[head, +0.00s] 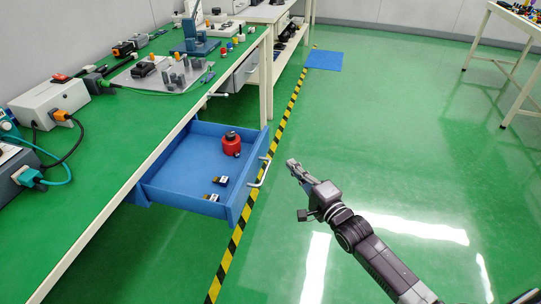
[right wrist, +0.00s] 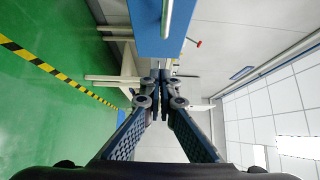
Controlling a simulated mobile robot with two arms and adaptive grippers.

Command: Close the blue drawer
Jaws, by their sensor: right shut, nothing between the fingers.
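The blue drawer (head: 190,158) is pulled well out from under the green-topped workbench (head: 120,150) in the head view. Its front carries a pale bar handle (head: 264,174). My right gripper (head: 292,166) is shut and empty, to the right of the handle, with a visible gap between them. In the right wrist view the shut fingertips (right wrist: 160,76) point toward the drawer's blue front (right wrist: 150,40), seen at the top with its handle (right wrist: 166,18). My left gripper is not in view.
A red round object (head: 231,147) with a black top and two small dark items lie inside the drawer. Yellow-black floor tape (head: 228,255) runs beneath the drawer front. Green floor to the right is free. Another table (head: 515,25) stands at the far right.

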